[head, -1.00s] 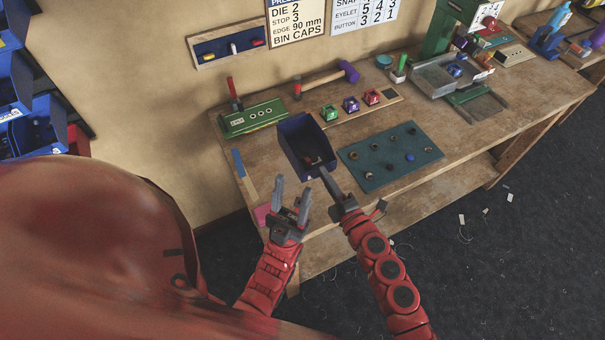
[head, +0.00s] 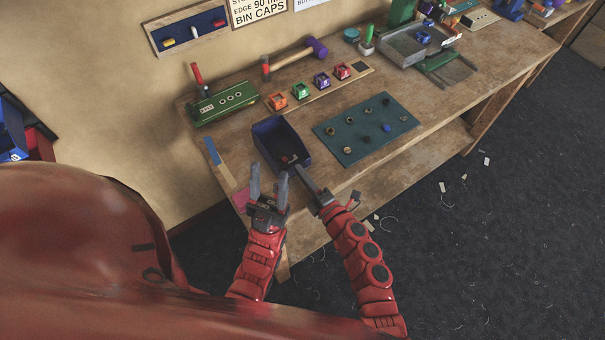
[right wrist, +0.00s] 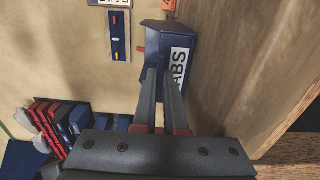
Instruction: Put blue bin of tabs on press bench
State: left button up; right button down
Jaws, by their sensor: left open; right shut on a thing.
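The blue bin of tabs (head: 270,134) is at the front of the press bench (head: 362,180), left of the teal mat. A few small pieces show inside it. My right gripper (head: 303,173) is shut on the bin's near side. In the right wrist view the bin (right wrist: 154,36) sits between the fingertips, with a white label reading "ABS" in part. I cannot tell whether the bin's underside touches the bench. My left gripper (head: 268,182) is open and empty, just in front of the bin, fingers pointing up.
The teal mat (head: 350,153) holds several small round parts. Behind the bin are a green block (head: 225,103), a row of small coloured blocks (head: 300,91) and a mallet (head: 290,60). A grey tray (head: 415,46) stands farther right. Pink and blue strips lie at the left edge.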

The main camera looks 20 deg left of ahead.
jog(key=shift+f, duration=0.15)
jog(key=c, duration=1)
grip_release()
jog(key=shift+d+r, duration=0.1)
jog(key=shift+r, duration=0.15)
jog(key=b+v, duration=0.4)
jog(key=v, duration=0.8)
